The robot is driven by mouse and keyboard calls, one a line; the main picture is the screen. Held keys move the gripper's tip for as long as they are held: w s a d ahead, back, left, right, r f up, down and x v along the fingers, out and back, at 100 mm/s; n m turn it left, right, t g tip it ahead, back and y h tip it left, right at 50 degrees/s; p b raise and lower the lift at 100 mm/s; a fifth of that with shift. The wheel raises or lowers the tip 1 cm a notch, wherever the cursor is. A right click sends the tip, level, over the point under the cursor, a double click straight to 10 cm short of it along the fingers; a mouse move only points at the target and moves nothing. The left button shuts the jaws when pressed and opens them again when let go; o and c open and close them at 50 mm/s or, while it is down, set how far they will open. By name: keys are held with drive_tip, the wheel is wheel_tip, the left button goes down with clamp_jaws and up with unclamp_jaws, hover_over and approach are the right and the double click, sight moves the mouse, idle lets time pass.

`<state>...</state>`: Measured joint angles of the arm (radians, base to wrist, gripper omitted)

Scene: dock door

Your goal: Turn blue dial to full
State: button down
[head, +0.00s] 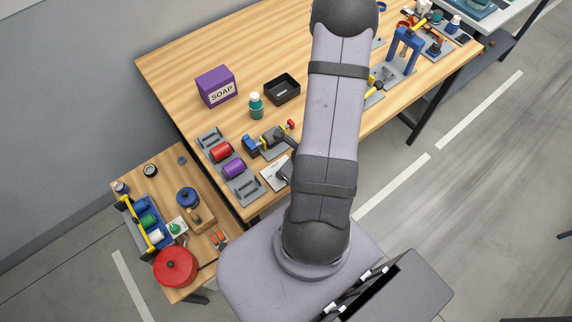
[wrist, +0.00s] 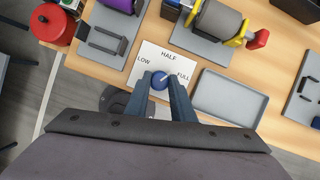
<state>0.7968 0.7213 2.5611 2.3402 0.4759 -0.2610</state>
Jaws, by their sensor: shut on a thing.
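The blue dial (wrist: 160,81) sits on a white plate (wrist: 152,58) marked LOW, HALF and FULL. Its white pointer line slants up and right, between the HALF and FULL labels. My gripper (wrist: 160,82) is shut on the dial, one dark blue-grey finger on its left and one on its right. In the head view the white plate (head: 272,176) shows at the table's front edge. The dial and fingertips are mostly hidden by my arm there.
An empty grey tray (wrist: 229,97) lies right of the plate. A grey holder with a yellow and blue clamp-like tool (wrist: 238,36) stands behind. Spool stands with red (head: 221,151) and purple (head: 233,169) spools are to the left. A red pot (head: 176,266) stands on the lower side table.

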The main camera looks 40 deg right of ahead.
drive_tip(key=shift+a+r+m+h+p, duration=0.1)
drive_tip(key=shift+m+h+p, duration=0.4)
drive_tip(key=shift+m+p, duration=0.9)
drive_tip(key=shift+w+m, duration=0.1)
drive_tip(key=shift+m, duration=0.2)
drive_tip(key=c, duration=1.5)
unclamp_jaws()
drive_tip(key=shift+c, duration=0.2)
drive_tip(key=n+b, duration=0.2)
drive_tip(key=b, duration=0.1)
drive_tip(key=shift+d+f+y, duration=0.2)
drive_tip(key=shift+f+y, duration=0.1)
drive_tip(key=shift+y, duration=0.1)
drive_tip(key=n+b, duration=0.2)
drive_tip(key=b, duration=0.1)
drive_tip(key=shift+r+n+y, duration=0.1)
drive_tip(key=shift+n+y, duration=0.2)
drive_tip(key=shift+n+b, duration=0.3)
